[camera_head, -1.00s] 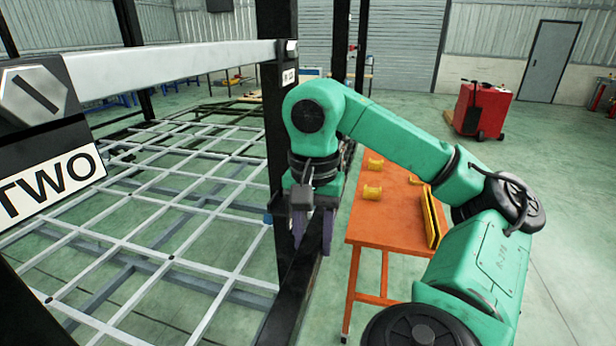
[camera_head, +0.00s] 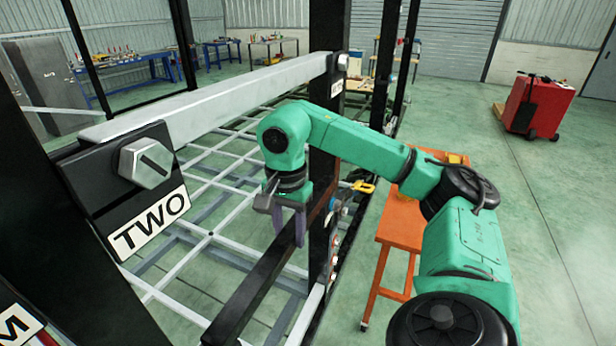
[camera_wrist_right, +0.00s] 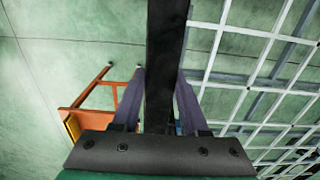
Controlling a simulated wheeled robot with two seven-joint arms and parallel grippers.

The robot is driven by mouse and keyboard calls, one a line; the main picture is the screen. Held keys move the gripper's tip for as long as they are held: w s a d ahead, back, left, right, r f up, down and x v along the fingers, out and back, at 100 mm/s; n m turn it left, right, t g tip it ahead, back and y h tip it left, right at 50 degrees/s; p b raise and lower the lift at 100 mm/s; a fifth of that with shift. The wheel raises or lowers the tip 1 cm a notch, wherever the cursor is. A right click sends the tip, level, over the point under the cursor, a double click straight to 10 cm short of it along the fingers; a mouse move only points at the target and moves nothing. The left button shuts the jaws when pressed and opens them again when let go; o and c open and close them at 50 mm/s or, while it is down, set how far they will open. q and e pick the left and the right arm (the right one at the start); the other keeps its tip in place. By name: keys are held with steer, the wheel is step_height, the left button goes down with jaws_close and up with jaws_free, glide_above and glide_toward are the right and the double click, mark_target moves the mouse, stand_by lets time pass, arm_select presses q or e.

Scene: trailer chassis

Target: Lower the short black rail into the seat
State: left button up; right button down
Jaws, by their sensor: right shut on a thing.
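The short black rail (camera_head: 255,290) is held slanting in the head view, from the bottom toward the black post (camera_head: 326,60). My right gripper (camera_head: 288,232) points down with its grey-purple fingers shut on the rail, one on each side. In the right wrist view, the rail (camera_wrist_right: 163,60) passes straight between the two fingers (camera_wrist_right: 158,95). The rail's far end overlaps the post in the picture; I cannot tell whether they touch. The seat cannot be clearly made out. My left gripper is not in view.
A silver beam (camera_head: 230,95) crosses above, joined to a black plate with a TWO label (camera_head: 150,225). A grey lattice frame (camera_head: 215,240) lies below. An orange table (camera_head: 400,235) stands right of the post. A red cart (camera_head: 537,105) is farther off on open floor.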

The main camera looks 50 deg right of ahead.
step_height(320, 180, down, 7)
steer(key=w+b, duration=0.2)
steer(key=b, duration=0.2)
steer(key=shift+w+a, duration=0.25)
steer(key=shift+a, duration=0.1)
steer(key=shift+f+b, duration=0.35)
steer(key=shift+b, duration=0.1)
steer(key=shift+c, duration=1.8)
jaws_free()
steer(key=shift+s, duration=0.1)
steer(key=shift+r, duration=0.1)
